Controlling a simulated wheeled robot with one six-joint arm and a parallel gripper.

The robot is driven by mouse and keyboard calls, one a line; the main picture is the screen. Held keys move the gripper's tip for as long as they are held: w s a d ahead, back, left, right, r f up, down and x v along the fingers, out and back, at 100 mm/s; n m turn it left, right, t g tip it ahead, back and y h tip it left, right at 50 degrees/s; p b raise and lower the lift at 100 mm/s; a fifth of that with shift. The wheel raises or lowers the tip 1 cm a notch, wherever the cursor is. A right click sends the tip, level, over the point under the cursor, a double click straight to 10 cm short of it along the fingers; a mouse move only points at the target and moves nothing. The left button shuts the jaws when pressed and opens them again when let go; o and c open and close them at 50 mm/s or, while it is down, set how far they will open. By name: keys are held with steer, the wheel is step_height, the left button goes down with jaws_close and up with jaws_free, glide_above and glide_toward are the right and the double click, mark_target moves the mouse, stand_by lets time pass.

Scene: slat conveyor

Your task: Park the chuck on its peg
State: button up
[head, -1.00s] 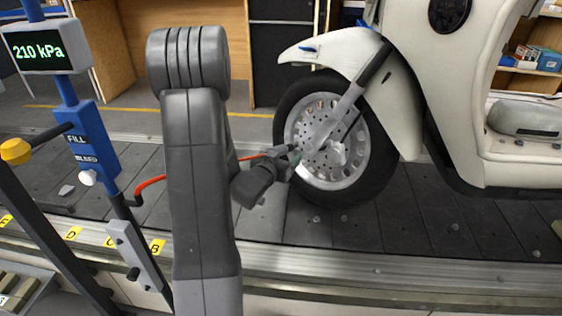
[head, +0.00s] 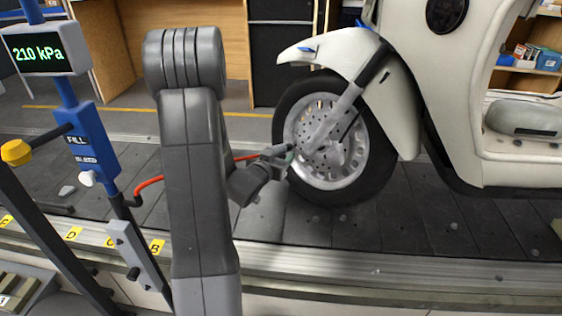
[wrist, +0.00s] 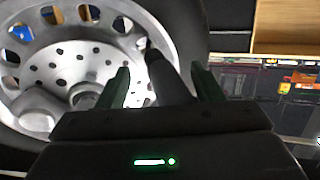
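The chuck (wrist: 168,80) is a dark cylinder between my gripper's fingers in the wrist view, pointing at the wheel hub side. Its tip is close to a small bright stub by the rim; I cannot tell whether they are joined. My gripper (head: 287,152) is beside the front wheel (head: 335,178). In the wrist view its green-lined fingers (wrist: 160,82) stand apart, with a gap visible left of the chuck. A red hose (head: 150,182) runs from the blue gauge stand (head: 90,140) behind my arm to my gripper. I cannot tell which projection on the stand is the peg.
The gauge display (head: 42,50) reads 210 kPa. The white scooter (head: 405,100) stands on the dark slat conveyor (head: 400,225). Slats between the stand and wheel are mostly clear.

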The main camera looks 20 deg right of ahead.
steer(key=shift+w+a, duration=0.3)
stand_by(0.4)
steer(key=shift+a, duration=0.1)
jaws_close()
steer(key=shift+v, duration=3)
